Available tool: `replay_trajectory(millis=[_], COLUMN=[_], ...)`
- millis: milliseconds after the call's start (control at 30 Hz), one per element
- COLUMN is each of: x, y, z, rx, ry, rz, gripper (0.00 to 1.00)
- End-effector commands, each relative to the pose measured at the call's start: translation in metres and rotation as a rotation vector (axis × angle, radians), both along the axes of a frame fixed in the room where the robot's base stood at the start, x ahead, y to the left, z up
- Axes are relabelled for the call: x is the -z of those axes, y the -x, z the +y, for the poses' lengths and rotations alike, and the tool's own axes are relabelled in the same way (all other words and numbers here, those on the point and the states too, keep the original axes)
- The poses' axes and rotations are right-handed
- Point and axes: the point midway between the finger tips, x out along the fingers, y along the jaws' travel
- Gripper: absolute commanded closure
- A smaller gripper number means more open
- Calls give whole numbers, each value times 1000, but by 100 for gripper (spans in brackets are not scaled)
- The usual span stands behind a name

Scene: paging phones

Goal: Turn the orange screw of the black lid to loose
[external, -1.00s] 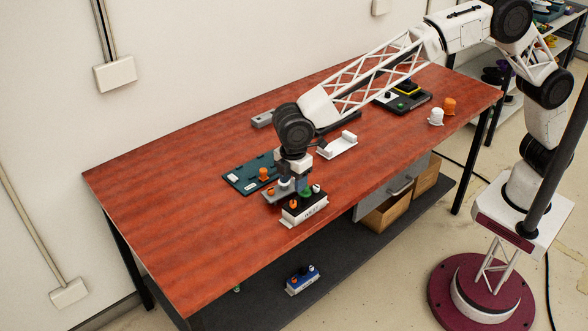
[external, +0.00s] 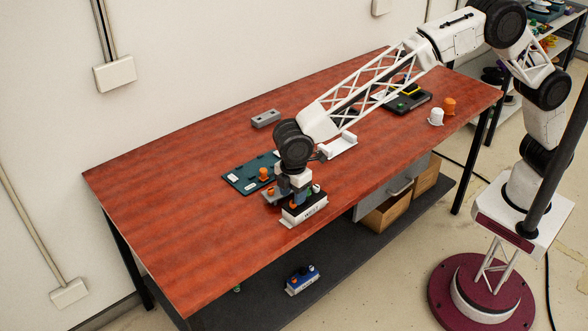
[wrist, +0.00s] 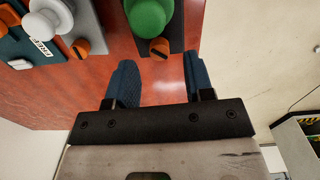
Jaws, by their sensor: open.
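The black lid (wrist: 176,30) shows in the wrist view at the top centre, carrying a large green knob (wrist: 150,14). The orange screw (wrist: 159,48), with a dark slot, sits at the lid's near end. My gripper (wrist: 160,62) is open and empty, its two blue fingertips on either side below the screw. In the external view, my gripper (external: 297,186) is low over the black-topped device with a white labelled side (external: 305,213) at the table's front edge. It hides most of the device's top. Contact cannot be told.
A grey unit with a white knob (wrist: 50,12) and another orange screw (wrist: 82,48) stands close on the left. A teal board (external: 247,180) with an orange knob lies behind. White and orange knobs (external: 449,105) stand at the right. The table's left part is clear.

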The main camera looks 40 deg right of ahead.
Motion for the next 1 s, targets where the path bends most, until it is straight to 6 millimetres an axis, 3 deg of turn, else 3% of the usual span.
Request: replay_trajectory(millis=[300,667,900,1000], x=[27,30,30,30], y=[0,0,0,0], z=[0,0,0,0], rx=[0,0,0,0], ry=[1,1,1,1], rz=[0,0,0,0], gripper=[52,52,89,100])
